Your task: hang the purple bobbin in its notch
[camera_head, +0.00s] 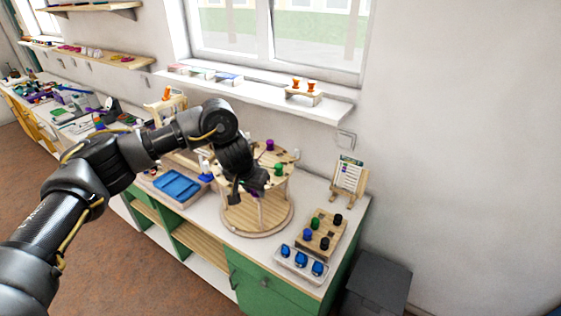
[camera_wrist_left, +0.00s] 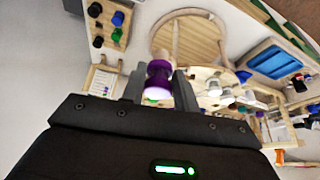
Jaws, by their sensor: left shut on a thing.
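The purple bobbin (camera_wrist_left: 157,80) is between the two fingers of my left gripper (camera_wrist_left: 160,88) in the wrist view. The gripper is shut on it. In the head view my left gripper (camera_head: 248,188) is in front of a round wooden stand (camera_head: 240,221) and hides part of it. The held bobbin is hard to make out there. Another purple piece (camera_head: 270,145) and a green bobbin (camera_head: 278,168) show at the stand's upper level. I cannot tell which notch is the purple one. My right gripper is not in view.
A wooden bead board (camera_head: 326,222) with dark, green and blue pieces and a tray (camera_head: 299,273) of blue pieces are at the right. A blue tray (camera_head: 176,185) lies left of the stand. A card on a small easel (camera_head: 349,176) stands behind, near the wall.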

